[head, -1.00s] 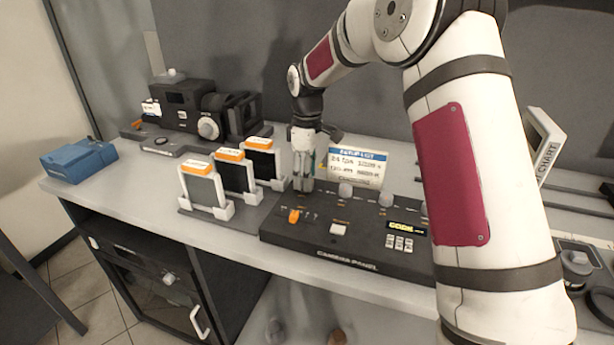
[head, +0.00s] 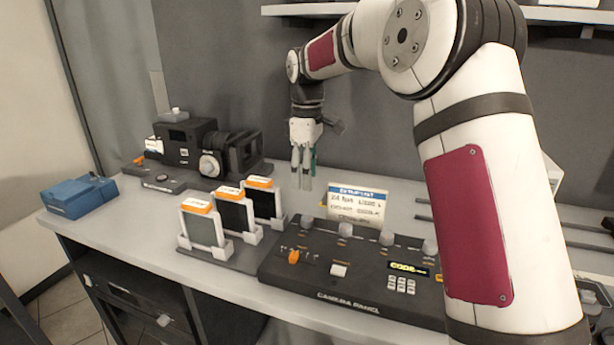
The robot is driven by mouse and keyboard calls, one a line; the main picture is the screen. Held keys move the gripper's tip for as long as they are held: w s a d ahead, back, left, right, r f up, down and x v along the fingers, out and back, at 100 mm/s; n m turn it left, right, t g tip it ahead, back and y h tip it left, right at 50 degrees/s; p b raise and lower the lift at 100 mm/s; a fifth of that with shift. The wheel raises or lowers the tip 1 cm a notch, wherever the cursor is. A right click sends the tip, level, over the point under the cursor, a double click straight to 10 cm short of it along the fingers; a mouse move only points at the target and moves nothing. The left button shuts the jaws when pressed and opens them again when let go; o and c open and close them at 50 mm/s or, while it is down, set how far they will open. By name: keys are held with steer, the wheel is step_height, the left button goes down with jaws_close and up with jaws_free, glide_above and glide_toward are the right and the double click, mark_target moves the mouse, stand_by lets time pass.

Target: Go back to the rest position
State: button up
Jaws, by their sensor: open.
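My gripper (head: 303,170) hangs fingers-down in the head view, above the back left part of the camera panel and apart from it. It is open, and nothing shows between its fingers. The black camera panel (head: 347,297) lies on the counter below, with several grey knobs, an orange switch (head: 293,257), a white button (head: 338,270) and a lit code display with a keypad. A white and blue card (head: 357,204) stands behind the panel.
Left of the panel, several orange-topped plates (head: 203,228) stand in a rack. A black camera (head: 190,146) stands behind them. A blue box (head: 79,198) sits at the counter's far left. A shelf (head: 310,9) crosses the top. The grey counter (head: 150,237) is bare at its front left.

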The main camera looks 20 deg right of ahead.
steer(key=s+r+m+t+p, duration=0.1)
steer(key=s+r+m, duration=0.1)
steer(key=s+r, duration=0.35)
steer(key=s+r+m+p, duration=0.1)
steer(key=s+r, duration=0.1)
steer(key=s, duration=0.6)
steer(key=s+r+m+t+p, duration=0.1)
steer(key=s+r+m, duration=0.1)
steer(key=s+r, duration=0.35)
steer(key=s+f+m+t+p, duration=0.1)
steer(key=s+f+m, duration=0.1)
steer(key=s, duration=0.9)
steer(key=s+f+m+t+p, duration=0.1)
steer(key=s+f+m, duration=0.2)
steer(key=s, duration=0.8)
steer(key=shift+s+d+f+m, duration=0.15)
steer(key=shift+s+d+m, duration=0.1)
steer(key=shift+m, duration=0.25)
